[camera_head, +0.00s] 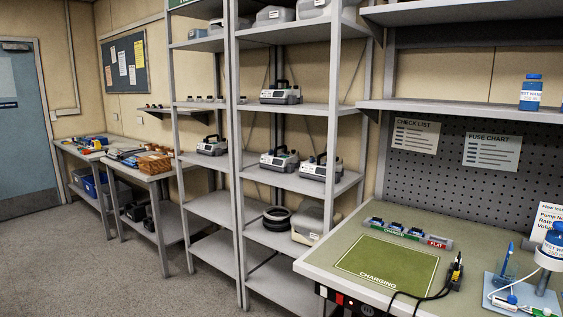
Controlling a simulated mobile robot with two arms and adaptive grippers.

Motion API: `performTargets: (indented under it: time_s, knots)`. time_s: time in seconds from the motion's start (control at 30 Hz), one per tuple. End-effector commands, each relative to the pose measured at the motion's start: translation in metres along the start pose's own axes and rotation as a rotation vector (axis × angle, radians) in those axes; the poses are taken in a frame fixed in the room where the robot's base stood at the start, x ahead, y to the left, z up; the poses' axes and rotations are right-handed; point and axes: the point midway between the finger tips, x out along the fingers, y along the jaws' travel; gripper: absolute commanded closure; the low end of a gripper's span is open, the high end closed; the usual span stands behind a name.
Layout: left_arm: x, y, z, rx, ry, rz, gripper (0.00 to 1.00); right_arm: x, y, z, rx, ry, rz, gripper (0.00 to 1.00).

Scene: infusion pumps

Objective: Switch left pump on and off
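Several grey-and-white infusion pumps with black carry handles stand on the metal shelves. One pump (212,146) stands alone on the left rack. On the right rack, one pump (281,94) stands on an upper shelf. Two more stand side by side below it, a left one (279,160) and a right one (320,169). Which of these is the task's left pump I cannot tell. Their switches and displays are too small to read. Neither of my grippers is in view.
A workbench (330,262) at the right front has a green charging mat (388,265), bare on top. A row of small items (398,229) lies behind it, and a black-and-yellow item (455,272) with a cable beside it. Blue-capped bottles (530,92) stand at right. Grey floor (120,270) is clear at left.

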Motion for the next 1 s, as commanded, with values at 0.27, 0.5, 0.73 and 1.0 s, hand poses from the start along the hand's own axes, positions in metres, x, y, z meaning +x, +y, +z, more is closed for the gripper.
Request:
performTargets:
  time_s: [0.27,0.5,0.73,1.0]
  knots:
    - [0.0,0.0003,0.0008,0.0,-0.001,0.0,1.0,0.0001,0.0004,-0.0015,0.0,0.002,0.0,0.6]
    - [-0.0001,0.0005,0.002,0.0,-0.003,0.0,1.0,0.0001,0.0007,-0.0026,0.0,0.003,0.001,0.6]
    - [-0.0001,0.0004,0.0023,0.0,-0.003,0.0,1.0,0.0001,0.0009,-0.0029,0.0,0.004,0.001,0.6]
    - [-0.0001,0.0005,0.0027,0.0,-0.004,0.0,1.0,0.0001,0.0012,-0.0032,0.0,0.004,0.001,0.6]
